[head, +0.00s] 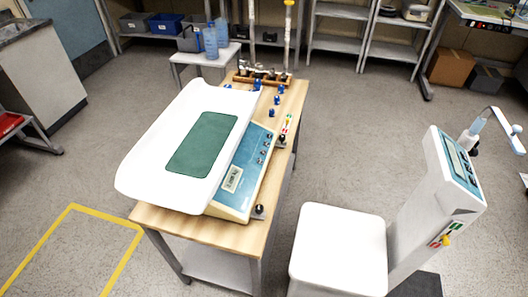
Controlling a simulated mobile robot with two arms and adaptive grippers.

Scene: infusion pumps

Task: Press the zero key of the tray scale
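The tray scale stands on a wooden-topped table in the middle of the head view. Its white tray (150,160) has a green mat (205,145) on it. Its blue control panel (248,165) faces up along the tray's right side, with a small pale display (232,179) at the near end. Several small dark keys (265,151) run in a line farther along the panel. They are too small to read, so I cannot tell which is the zero key. Neither of my grippers is in view.
The wooden table (170,222) carries small blue items (276,100) and a rack (262,78) behind the scale. A white seat-like platform (340,245) and a column with a blue panel (458,165) stand at right. Grey floor is open at left, with yellow tape (125,262).

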